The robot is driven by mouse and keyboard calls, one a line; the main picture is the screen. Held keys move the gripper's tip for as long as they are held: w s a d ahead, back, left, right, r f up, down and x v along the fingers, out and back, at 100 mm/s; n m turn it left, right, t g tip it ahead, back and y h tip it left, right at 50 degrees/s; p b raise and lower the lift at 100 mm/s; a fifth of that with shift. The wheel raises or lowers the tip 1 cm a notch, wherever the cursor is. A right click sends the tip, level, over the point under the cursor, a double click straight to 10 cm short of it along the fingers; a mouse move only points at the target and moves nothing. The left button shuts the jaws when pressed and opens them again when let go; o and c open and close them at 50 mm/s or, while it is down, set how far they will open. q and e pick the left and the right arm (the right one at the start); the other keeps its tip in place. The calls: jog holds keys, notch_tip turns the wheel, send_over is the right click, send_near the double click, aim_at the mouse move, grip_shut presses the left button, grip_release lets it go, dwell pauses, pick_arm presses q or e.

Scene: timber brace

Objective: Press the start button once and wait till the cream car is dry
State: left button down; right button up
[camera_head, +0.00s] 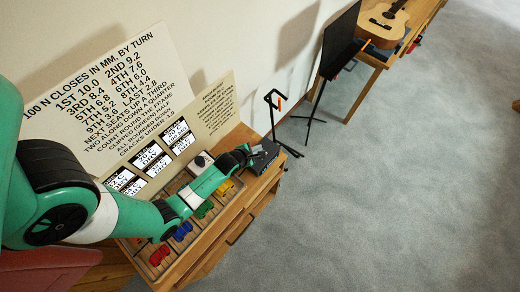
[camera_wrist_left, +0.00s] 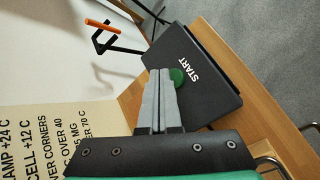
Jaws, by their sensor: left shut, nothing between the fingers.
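The start button is a green round button (camera_wrist_left: 178,77) on a dark box marked START (camera_wrist_left: 205,75). The box also shows in the head view (camera_head: 264,157), at the far right end of the wooden table. My left gripper (camera_wrist_left: 160,74) is shut and empty, its fingertips over the box just beside the button and partly covering its edge. I cannot tell whether they touch it. In the head view my left gripper (camera_head: 246,154) reaches the box's left side. I cannot make out the cream car; my arm covers part of the table. My right gripper is not in view.
Red (camera_head: 160,255), blue (camera_head: 182,230), green (camera_head: 204,209) and yellow (camera_head: 225,187) cars sit in framed bays. Several small displays reading DRY (camera_head: 150,158) stand behind, before lettered boards (camera_head: 100,95). A black stand (camera_head: 276,115) is beyond the box. Carpet to the right is clear.

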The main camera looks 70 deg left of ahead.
pick_arm(q)
jog(key=shift+f, duration=0.1)
dwell(0.3)
jog(key=shift+f+b, duration=0.3)
jog(key=shift+b, duration=0.1)
jog(key=shift+f+b, duration=0.4)
jog(key=shift+f, duration=0.05)
dwell(0.4)
jog(key=shift+r, duration=0.15)
jog(key=shift+r+p, duration=0.75)
jog(key=shift+p, duration=0.05)
jog(key=shift+r, duration=0.1)
notch_tip(320, 180, up, 5)
jog(key=p, duration=0.4)
jog(key=shift+p, duration=0.4)
